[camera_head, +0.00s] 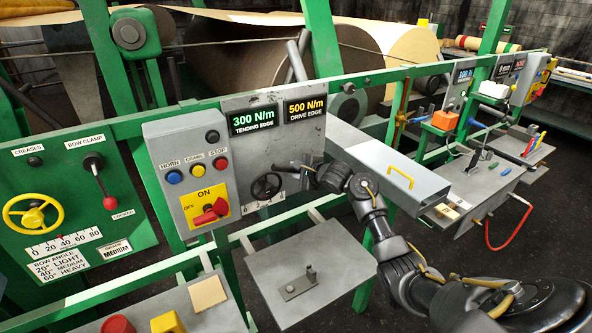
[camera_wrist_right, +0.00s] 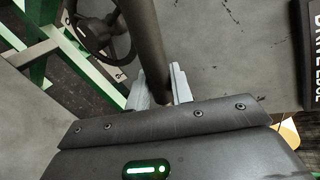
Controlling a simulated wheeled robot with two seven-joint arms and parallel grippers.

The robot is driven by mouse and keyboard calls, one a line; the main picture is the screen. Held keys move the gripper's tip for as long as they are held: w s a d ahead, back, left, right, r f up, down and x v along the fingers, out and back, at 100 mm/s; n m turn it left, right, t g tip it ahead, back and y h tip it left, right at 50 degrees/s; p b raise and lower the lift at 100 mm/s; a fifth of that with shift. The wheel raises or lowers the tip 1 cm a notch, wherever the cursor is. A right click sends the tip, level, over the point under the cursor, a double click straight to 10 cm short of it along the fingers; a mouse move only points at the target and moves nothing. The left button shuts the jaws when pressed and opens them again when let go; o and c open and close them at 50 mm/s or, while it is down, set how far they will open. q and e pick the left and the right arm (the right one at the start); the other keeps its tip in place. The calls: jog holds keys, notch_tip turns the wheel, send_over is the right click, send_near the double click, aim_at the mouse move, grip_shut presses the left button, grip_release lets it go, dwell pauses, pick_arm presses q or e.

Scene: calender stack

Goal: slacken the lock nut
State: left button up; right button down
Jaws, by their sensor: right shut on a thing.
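My right gripper (camera_head: 314,174) is at the grey panel (camera_head: 268,104) below the torque displays. In the right wrist view, its two pale fingers (camera_wrist_right: 161,89) are closed on either side of a dark round bar (camera_wrist_right: 149,45). In the head view, a short dark piece of this bar (camera_head: 286,168) sticks out left of the gripper. I cannot make out a separate lock nut. A black handwheel (camera_head: 266,186) is just below and left of the gripper; it also shows in the right wrist view (camera_wrist_right: 97,27), beside the bar. My left gripper is not in view.
The control box (camera_head: 188,176) with buttons and a red switch is left of the handwheel.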

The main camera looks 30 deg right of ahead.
jog(key=shift+w, duration=1.35)
jog(key=c, duration=1.8)
grip_release()
jog(key=shift+c, duration=0.2)
grip_shut()
